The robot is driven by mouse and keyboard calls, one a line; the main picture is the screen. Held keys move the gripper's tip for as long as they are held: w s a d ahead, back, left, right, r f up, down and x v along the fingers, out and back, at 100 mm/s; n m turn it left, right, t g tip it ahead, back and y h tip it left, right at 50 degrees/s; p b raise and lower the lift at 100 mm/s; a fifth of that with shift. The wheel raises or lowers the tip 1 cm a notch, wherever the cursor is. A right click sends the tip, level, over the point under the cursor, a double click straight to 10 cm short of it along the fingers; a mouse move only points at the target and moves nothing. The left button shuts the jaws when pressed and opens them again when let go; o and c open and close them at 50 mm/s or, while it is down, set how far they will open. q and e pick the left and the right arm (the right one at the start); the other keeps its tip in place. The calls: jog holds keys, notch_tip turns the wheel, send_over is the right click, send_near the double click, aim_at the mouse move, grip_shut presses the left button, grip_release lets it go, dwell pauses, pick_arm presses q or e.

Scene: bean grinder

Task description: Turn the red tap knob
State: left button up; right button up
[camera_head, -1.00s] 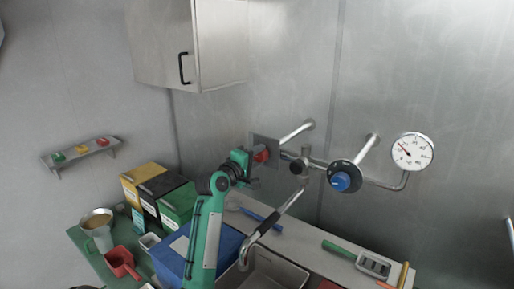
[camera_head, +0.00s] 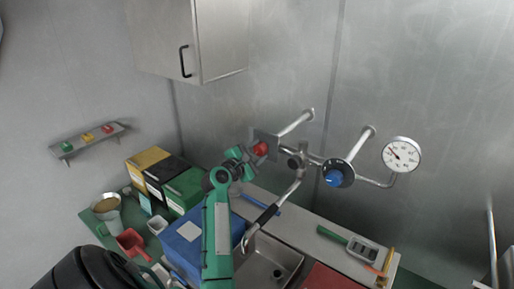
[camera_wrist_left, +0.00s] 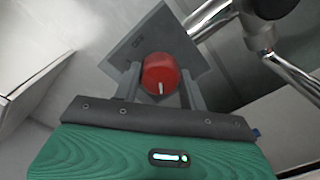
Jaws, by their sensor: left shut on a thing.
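The red tap knob (camera_head: 261,149) sits in front of a grey square plate on the tap pipework, left of the blue knob (camera_head: 333,178). In the left wrist view the red knob (camera_wrist_left: 160,74) shows a white mark near its lower edge. My left gripper (camera_head: 253,157) is at the red knob, with one finger on each side of it, shut on it. In the wrist view the fingers (camera_wrist_left: 160,86) flank the knob, and the grey plate (camera_wrist_left: 137,45) is behind it. My right gripper is not in view.
The tap spout (camera_head: 272,213) hangs over a sink (camera_head: 291,262). A gauge (camera_head: 401,154) is on the right. Yellow, black and green boxes (camera_head: 185,187), a blue box (camera_head: 190,262) and a red scoop (camera_head: 131,242) stand left. A wall cabinet (camera_head: 222,38) hangs above.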

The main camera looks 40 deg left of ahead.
pick_arm(q)
jog(key=shift+f+n, duration=0.1)
jog(key=shift+n, duration=0.4)
jog(key=o, duration=1)
jog(key=s+b, duration=0.1)
jog(key=s, duration=0.3)
jog(key=s+d+b, duration=0.1)
jog(key=s+b, duration=0.1)
jog(key=s, duration=0.3)
jog(key=s+b, duration=0.2)
jog(key=s, duration=0.2)
jog(key=shift+s+d, duration=0.25)
jog(key=shift+s, duration=0.15)
